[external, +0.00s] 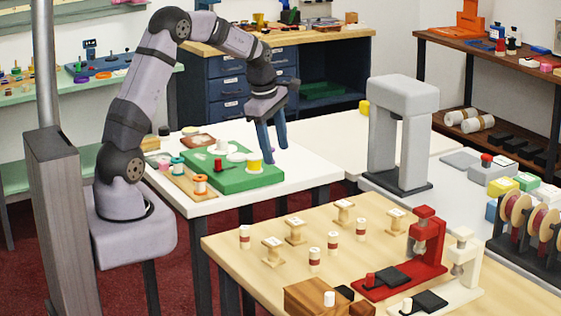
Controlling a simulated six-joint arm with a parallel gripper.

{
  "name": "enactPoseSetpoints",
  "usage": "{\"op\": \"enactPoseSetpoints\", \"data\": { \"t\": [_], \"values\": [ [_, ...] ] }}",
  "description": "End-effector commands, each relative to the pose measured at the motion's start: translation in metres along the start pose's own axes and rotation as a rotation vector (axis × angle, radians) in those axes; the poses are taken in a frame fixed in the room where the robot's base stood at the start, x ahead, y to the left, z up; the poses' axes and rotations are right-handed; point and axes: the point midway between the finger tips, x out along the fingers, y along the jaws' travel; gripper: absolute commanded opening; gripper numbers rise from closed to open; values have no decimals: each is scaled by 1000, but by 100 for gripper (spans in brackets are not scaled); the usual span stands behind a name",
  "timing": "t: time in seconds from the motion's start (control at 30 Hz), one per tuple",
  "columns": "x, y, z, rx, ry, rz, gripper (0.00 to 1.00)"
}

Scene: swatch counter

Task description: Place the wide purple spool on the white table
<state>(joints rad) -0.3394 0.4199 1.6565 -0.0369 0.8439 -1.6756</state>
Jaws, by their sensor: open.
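My gripper (275,155) has blue fingers spread apart, pointing down over the right part of the white table (308,172). Nothing shows between the fingers. A yellow spool (254,167) stands on a green block (231,181) on this table, just left of the fingers in the picture. No other clearly purple spool can be made out on this table.
A wooden tray with several colored spools (200,184) lies left of the green block. The white table's right side is bare. A grey arch-shaped stand (402,130) is to the right. A wooden table (265,222) with several spools and a red press (425,250) is in front.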

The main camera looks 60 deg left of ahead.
Motion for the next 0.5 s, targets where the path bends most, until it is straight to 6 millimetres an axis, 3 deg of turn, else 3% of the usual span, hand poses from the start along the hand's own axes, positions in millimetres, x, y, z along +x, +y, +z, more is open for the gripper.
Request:
{"op": "enactPoseSetpoints", "data": {
  "t": [0.1,0.23,0.5],
  "values": [
    [-6,-52,22,372,-9,-42,49],
    [-9,-110,37,779,-31,-86,49],
    [-11,-225,41,1552,-108,-156,49]
  ]
}}
